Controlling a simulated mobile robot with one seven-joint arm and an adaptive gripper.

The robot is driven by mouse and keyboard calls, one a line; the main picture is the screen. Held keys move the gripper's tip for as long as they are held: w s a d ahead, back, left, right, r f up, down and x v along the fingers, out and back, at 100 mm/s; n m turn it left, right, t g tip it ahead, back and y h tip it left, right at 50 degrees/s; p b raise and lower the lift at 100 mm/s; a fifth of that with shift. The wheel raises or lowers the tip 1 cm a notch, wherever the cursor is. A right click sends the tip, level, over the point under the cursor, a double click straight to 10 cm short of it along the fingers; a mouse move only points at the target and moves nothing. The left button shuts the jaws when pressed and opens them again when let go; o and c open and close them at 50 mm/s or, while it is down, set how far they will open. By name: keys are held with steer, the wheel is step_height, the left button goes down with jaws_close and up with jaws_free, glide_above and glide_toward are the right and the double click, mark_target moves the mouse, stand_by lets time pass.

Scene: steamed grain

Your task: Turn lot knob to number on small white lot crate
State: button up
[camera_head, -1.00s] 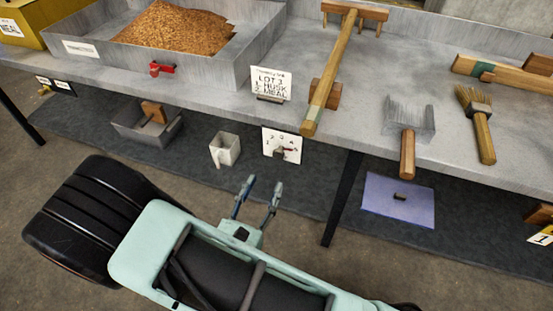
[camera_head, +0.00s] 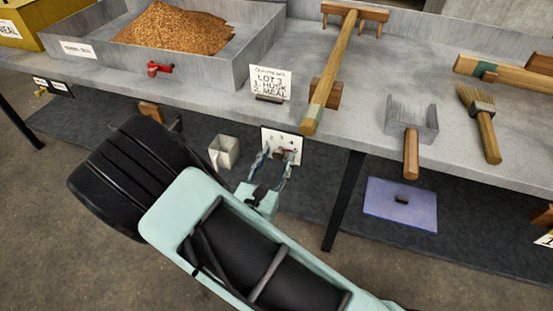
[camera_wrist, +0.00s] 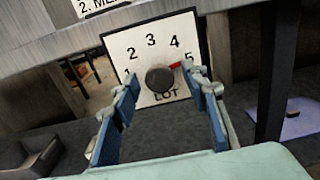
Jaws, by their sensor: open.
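The lot knob (camera_wrist: 159,78) is a dark round knob on a white plate (camera_wrist: 143,45) marked LOT with numbers 1 to 5. Its red pointer aims right, close to 5. The plate also shows below the bench edge in the head view (camera_head: 269,134), partly behind my gripper. My gripper (camera_wrist: 160,88) is open, its blue fingers on either side of the knob with nothing between them that I can see held; whether they touch the knob I cannot tell. A small white crate (camera_head: 226,151) stands left of the plate; no number is readable on it.
A grain tray (camera_head: 215,70) with a red tap stands at the back left. Wooden tools, a brush (camera_head: 484,122) and a scoop lie to the right. A dark bench leg (camera_head: 343,200) stands right of my gripper.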

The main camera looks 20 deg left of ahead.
steer(key=shift+c, duration=0.6)
jaws_close()
steer(key=shift+r+p, duration=0.1)
steer(key=shift+p, duration=0.35)
steer(key=n+p, duration=0.3)
steer(key=shift+r, duration=0.15)
steer(key=n+p, duration=0.4)
steer(key=shift+d+n, duration=0.1)
steer(key=shift+n, duration=0.3)
steer(key=n+p, duration=0.2)
steer(key=n, duration=0.1)
steer(key=n+p, duration=0.2)
steer(key=n, duration=0.2)
steer(key=shift+n, duration=0.3)
steer(key=shift+f+n, duration=0.2)
steer(key=shift+n, duration=0.1)
